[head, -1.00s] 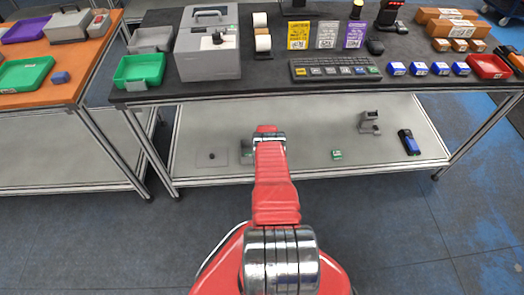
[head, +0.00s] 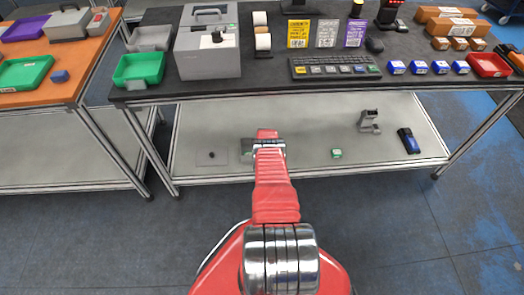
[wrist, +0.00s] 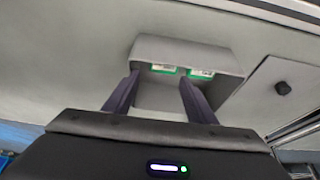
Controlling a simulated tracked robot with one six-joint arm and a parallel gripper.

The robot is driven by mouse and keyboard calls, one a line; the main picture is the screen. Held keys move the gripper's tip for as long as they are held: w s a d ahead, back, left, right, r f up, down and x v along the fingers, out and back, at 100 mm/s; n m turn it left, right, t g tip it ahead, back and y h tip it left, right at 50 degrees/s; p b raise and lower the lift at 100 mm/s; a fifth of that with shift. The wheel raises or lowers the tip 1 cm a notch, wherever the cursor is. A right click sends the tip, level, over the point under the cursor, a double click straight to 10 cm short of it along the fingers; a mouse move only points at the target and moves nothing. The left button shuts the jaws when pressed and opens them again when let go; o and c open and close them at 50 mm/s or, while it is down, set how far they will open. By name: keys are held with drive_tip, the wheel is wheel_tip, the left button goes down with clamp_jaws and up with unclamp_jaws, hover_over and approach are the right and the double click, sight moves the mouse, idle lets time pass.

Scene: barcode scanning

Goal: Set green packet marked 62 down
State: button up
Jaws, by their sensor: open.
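In the wrist view, two green-and-white packets lie side by side in a grey open holder: the left one (wrist: 164,69) and the right one (wrist: 200,73). Their marks are too small to read, so I cannot tell which is 62. My gripper (wrist: 158,92) is open, its two dark fingers apart at the near side of the grey holder (wrist: 188,48), with nothing visible between them. In the head view my red arm hides the gripper and part of the holder (head: 246,145) on the lower shelf. Another small green item (head: 336,153) lies to the right on that shelf.
The lower shelf (head: 300,170) also bears a grey stand (head: 369,121), a dark blue handheld device (head: 408,140) and a flat square plate with a black knob (head: 211,155). The dark tabletop (head: 270,75) overhangs the shelf. Shelf space right of my arm is largely free.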

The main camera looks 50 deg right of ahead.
drive_tip(key=shift+r, duration=0.25)
drive_tip(key=shift+r, duration=0.65)
drive_tip(key=shift+v, duration=5.75)
drive_tip(key=shift+s+f, duration=0.1)
drive_tip(key=shift+s, duration=0.1)
